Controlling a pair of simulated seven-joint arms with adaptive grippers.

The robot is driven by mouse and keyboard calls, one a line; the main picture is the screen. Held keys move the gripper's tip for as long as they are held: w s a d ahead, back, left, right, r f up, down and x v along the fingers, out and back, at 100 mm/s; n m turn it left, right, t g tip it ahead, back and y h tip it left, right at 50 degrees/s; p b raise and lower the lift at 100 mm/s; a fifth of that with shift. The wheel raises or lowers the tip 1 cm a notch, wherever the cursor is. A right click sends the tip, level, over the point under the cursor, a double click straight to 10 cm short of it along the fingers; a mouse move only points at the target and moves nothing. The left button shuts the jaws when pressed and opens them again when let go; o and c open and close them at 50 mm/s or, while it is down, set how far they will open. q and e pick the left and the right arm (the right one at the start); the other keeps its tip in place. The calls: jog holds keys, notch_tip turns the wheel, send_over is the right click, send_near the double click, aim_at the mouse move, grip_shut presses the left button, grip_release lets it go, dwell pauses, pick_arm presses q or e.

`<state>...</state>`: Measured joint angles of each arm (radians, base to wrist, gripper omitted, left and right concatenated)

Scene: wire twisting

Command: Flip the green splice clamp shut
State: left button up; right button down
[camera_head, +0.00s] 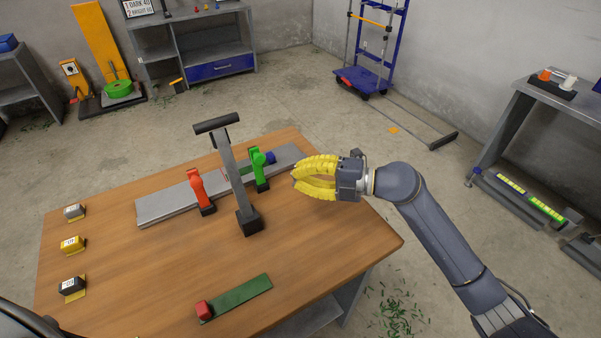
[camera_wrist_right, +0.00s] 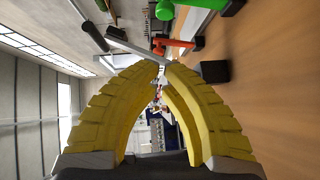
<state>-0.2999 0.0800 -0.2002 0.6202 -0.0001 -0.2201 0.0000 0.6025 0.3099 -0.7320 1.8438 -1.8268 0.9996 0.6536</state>
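The green splice clamp (camera_head: 260,168) stands upright on the grey rail (camera_head: 155,209) near its right end, with a dark base. Its green part also shows at the top of the right wrist view (camera_wrist_right: 200,4). My right gripper (camera_head: 296,178) has yellow ribbed fingers and is just right of the green clamp, apart from it. In the right wrist view its bowed fingertips (camera_wrist_right: 163,63) come together, with nothing seen held between them. My left gripper is not in view.
A red clamp (camera_head: 198,190) stands on the rail left of the green one. A tall grey T-handled lever (camera_head: 231,165) rises between them. A green strip with a red block (camera_head: 204,309) lies at the table's front. Several small blocks line the left edge. The table's right front is clear.

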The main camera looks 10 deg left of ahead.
jog(key=w+a+f, duration=0.1)
jog(key=w+a, duration=0.2)
jog(key=a, duration=0.6)
jog(key=shift+a+f, duration=0.3)
jog(key=shift+a, duration=0.1)
jog(key=shift+w, duration=0.1)
jog(key=shift+w+a+r+m+h, duration=0.2)
jog(key=shift+w+m+h, duration=0.05)
jog(key=shift+m+h, duration=0.05)
